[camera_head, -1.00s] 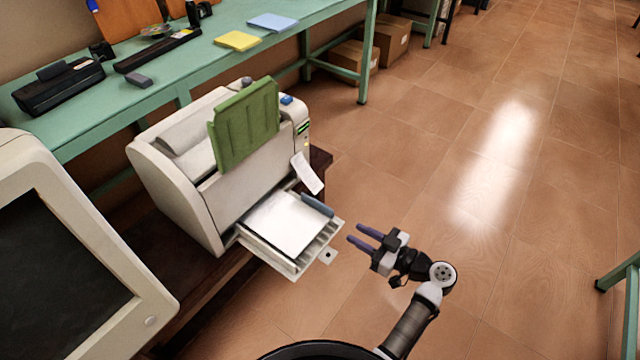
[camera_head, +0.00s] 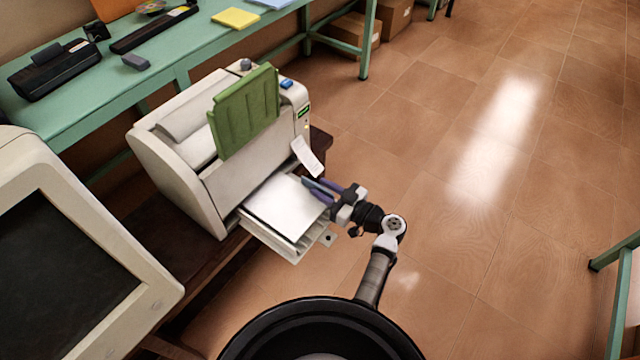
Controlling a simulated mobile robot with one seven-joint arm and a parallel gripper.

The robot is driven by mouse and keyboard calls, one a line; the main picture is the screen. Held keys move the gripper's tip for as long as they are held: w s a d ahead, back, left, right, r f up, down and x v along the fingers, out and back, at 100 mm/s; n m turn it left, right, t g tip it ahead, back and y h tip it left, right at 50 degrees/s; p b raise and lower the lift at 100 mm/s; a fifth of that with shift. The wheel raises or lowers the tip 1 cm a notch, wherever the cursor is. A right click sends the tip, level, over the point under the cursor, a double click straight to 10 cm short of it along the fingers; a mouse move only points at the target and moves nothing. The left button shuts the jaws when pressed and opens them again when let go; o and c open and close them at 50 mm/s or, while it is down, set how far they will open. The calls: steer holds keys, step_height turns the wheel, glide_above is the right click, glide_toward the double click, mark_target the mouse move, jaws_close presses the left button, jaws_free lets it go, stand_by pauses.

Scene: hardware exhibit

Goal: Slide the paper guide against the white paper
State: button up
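The white paper (camera_head: 285,209) lies flat in the pulled-out tray (camera_head: 272,241) at the front of the beige printer (camera_head: 243,176). The paper guide (camera_head: 317,188), a small blue-grey bar, is at the right side of the paper and is partly covered by my gripper. My gripper (camera_head: 314,188) reaches in from the right, with its two purple fingers over the tray's right edge. The fingers look spread, one on each side of the guide. I cannot tell whether they touch it, and any gap between guide and paper is hard to see.
A green panel (camera_head: 245,111) stands up from the printer, and a white slip (camera_head: 307,157) hangs by its front right. A monitor (camera_head: 70,240) stands at left. The green bench (camera_head: 165,72) runs behind.

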steer(key=shift+x, duration=0.8)
jaws_close()
